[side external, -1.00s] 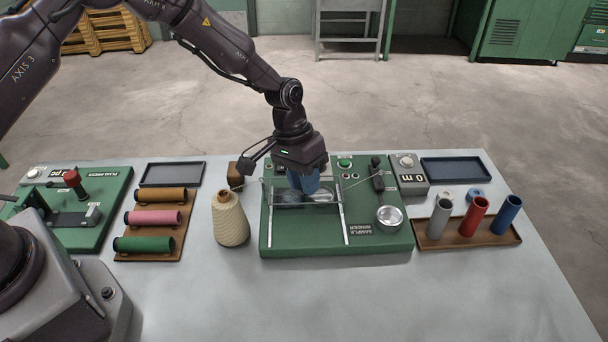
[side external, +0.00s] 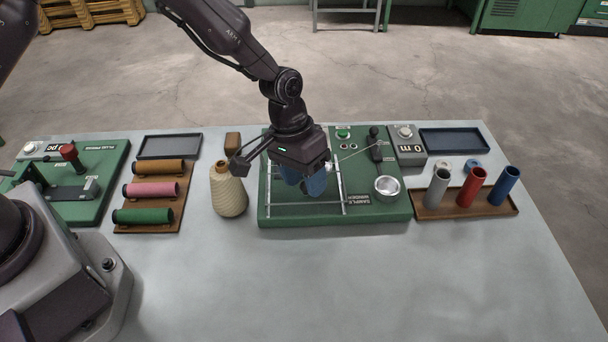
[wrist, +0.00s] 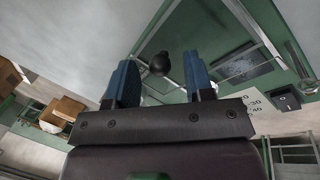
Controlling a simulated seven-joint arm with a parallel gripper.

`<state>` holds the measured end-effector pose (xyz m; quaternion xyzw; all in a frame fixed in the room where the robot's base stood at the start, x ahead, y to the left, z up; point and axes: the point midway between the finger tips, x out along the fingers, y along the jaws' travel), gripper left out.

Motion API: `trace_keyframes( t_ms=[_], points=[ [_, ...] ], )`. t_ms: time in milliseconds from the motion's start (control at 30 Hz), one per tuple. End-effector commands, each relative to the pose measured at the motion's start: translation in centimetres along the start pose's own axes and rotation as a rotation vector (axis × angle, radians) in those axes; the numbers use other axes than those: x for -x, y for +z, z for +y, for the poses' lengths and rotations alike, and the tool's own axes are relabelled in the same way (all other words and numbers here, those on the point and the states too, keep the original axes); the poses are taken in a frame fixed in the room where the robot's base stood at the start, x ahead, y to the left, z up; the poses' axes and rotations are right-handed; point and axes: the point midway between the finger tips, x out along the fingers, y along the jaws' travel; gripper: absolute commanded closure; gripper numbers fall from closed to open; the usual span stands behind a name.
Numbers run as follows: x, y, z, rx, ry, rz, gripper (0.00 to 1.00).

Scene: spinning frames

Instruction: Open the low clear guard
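The low clear guard (side external: 340,188) is a clear panel in a thin metal frame on the green sample winder board (side external: 378,213). My gripper (side external: 305,189) is over the guard, its blue fingers pointing down among the frame rails and hiding part of it. In the wrist view my gripper (wrist: 160,68) has its two blue fingers apart. A dark round knob (wrist: 160,63) shows in the gap between them; whether the fingers touch it cannot be told. Pale frame rails (wrist: 250,28) run past the right finger.
A cream yarn cone (side external: 229,192) stands close left of the board. A lever (side external: 376,147) and a metal cup (side external: 387,187) are on its right side. A brown tray (side external: 430,213) holds upright tubes further right. The front of the table is clear.

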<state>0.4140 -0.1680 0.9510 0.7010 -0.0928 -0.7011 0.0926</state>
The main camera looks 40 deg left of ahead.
Motion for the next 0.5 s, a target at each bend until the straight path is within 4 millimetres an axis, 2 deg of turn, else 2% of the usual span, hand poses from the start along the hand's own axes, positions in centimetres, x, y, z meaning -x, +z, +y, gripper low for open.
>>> trace_keyframes(
  t_ms=[133,233,500],
  points=[
    [0.4,-0.1,0.0,0.0,0.0,0.002,0.52],
    [1.6,-0.1,0.0,0.001,0.0,0.004,0.52],
    [7.5,-0.1,0.0,0.001,0.0,0.007,0.52]
  ],
)
